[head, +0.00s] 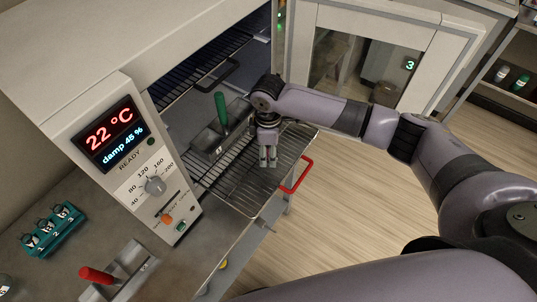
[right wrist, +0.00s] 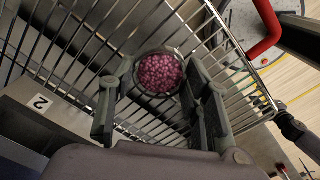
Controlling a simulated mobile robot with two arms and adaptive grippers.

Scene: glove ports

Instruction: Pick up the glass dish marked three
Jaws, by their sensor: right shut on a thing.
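A round glass dish (right wrist: 160,74) full of pink beads shows in the right wrist view, between the two fingers of my right gripper (right wrist: 158,110). The fingers are shut on the dish. No number can be read on it from here. In the head view my right gripper (head: 268,162) points down over the pulled-out wire rack (head: 240,188), and the dish cannot be made out there. I cannot tell whether the dish touches the rack bars. My left gripper is not in view.
The rack has a red front handle (head: 298,176). The oven panel (head: 130,150) is left, a door marked 3 (head: 409,64) behind.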

